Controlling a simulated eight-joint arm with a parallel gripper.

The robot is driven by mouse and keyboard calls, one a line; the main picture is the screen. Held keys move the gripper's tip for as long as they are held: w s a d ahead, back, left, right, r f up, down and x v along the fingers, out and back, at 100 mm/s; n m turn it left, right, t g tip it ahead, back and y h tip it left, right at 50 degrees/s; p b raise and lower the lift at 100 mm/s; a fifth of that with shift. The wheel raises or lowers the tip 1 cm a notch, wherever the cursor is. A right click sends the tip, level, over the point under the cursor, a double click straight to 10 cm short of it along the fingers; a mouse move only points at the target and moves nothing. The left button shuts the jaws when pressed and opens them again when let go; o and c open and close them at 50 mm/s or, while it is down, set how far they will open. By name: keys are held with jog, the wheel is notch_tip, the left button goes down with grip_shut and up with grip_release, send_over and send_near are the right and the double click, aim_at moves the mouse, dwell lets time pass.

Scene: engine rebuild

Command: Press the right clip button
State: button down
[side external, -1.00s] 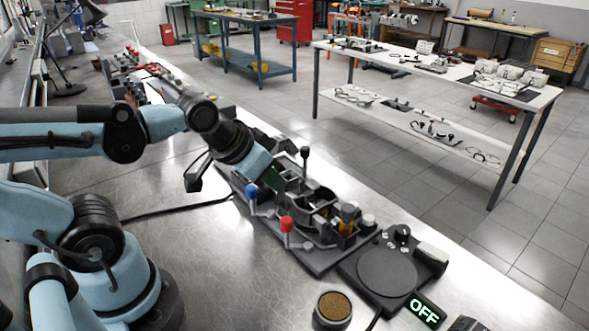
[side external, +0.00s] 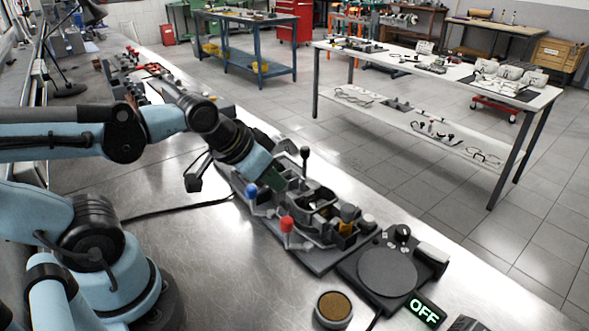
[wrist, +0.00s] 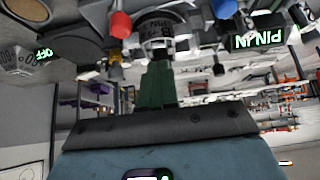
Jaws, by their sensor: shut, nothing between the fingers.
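The dark fixture (side external: 318,262) stands on the steel bench. It carries a blue knob (side external: 251,190) and a red knob (side external: 287,223) on bent levers along its near side. I cannot tell which part is the right clip button. My gripper (side external: 273,182) is shut and empty, tilted down over the fixture's far left part, just right of the blue knob. In the wrist view my green fingers (wrist: 157,86) point at a round metal part (wrist: 157,27), between the red knob (wrist: 121,24) and the blue knob (wrist: 224,8). Whether the fingertips touch anything cannot be told.
A black upright lever (side external: 305,154) rises behind the gripper. A hot plate (side external: 387,272) with an OFF display (side external: 426,311) stands right of the fixture. A round cup (side external: 333,308) stands in front. A PIN IN sign (wrist: 257,40) shows in the wrist view.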

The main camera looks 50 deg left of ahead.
jog(key=w+d+r+n+h, duration=0.1)
jog(key=w+d+n, duration=0.1)
jog(key=w, duration=0.6)
jog(key=w+d+n+t+h, duration=0.1)
jog(key=w+d+n, duration=0.1)
jog(key=w, duration=0.6)
jog(key=shift+w+d+r+n+t+h, duration=0.2)
jog(key=shift+d+r+n+t+h, duration=0.15)
jog(key=shift+n, duration=0.35)
jog(key=shift+f, duration=4.4)
jog(key=shift+f, duration=0.2)
jog(key=shift+f, duration=0.2)
